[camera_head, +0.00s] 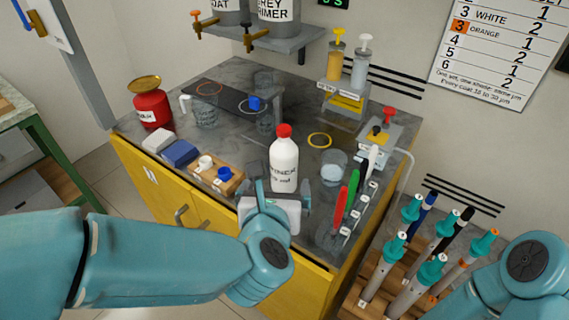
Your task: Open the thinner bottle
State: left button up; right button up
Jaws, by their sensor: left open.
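A glass beaker (334,168) and red, green and white-handled tools stand right of the bottle. A wooden block (216,177) with small caps, sponges and a red can (152,105) are to the left. A rack of teal-topped rods (410,260) stands at the lower right.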

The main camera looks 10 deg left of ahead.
pick_arm(q)
jog(key=x, duration=0.9)
jog(key=shift+w+f, duration=0.2)
jog(key=shift+f, duration=0.05)
jog(key=p+x, duration=0.1)
jog(key=x, duration=0.4)
jog(key=shift+w+a, duration=0.15)
jog(key=shift+w, duration=0.3)
jog(key=shift+s, duration=0.1)
jog(key=c, duration=1.3)
jog(key=shift+r, duration=0.1)
jog(key=shift+c, duration=0.3)
jog(key=shift+r, duration=0.65)
notch_tip(320, 180, up, 19)
jog(key=p, duration=0.5)
send_over(283, 166)
jog(key=w, duration=0.3)
jog(key=shift+w+a+f, duration=0.15)
jog(key=shift+a, duration=0.15)
